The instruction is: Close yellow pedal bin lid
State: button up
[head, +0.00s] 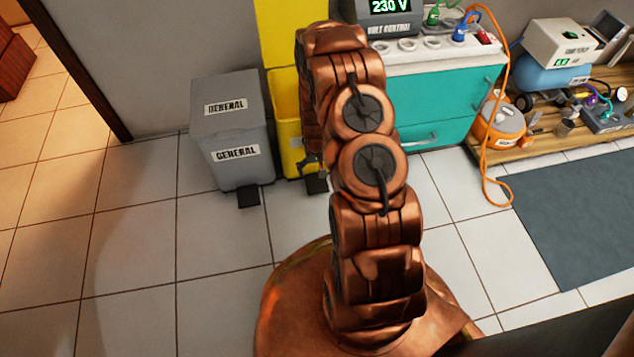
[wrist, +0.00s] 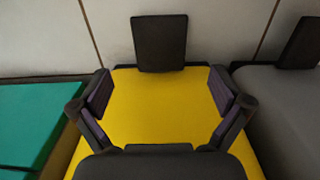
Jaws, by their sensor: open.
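The yellow pedal bin (head: 284,125) stands against the wall, partly hidden behind my arm in the head view. Its yellow lid (head: 285,32) appears raised upright at the back. Its black pedal (head: 317,184) is on the floor in front. My gripper (head: 312,161) is low by the bin's front, partly hidden by my arm. In the wrist view my gripper (wrist: 162,95) is open and empty, its fingers spread over the yellow bin face (wrist: 160,115), with the pedal (wrist: 160,43) beyond. I cannot tell whether the fingers touch the bin.
A grey bin (head: 230,125) labelled GENERAL, lid shut, stands close left of the yellow bin. A teal cabinet (head: 440,105) stands to the right. An orange cable (head: 485,150) hangs to the floor near a grey mat (head: 585,215). The tiled floor at left is clear.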

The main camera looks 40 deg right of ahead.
aim_at(317, 184)
jog(key=shift+f+b, duration=1.55)
jog(key=shift+f, duration=2.4)
grip_shut()
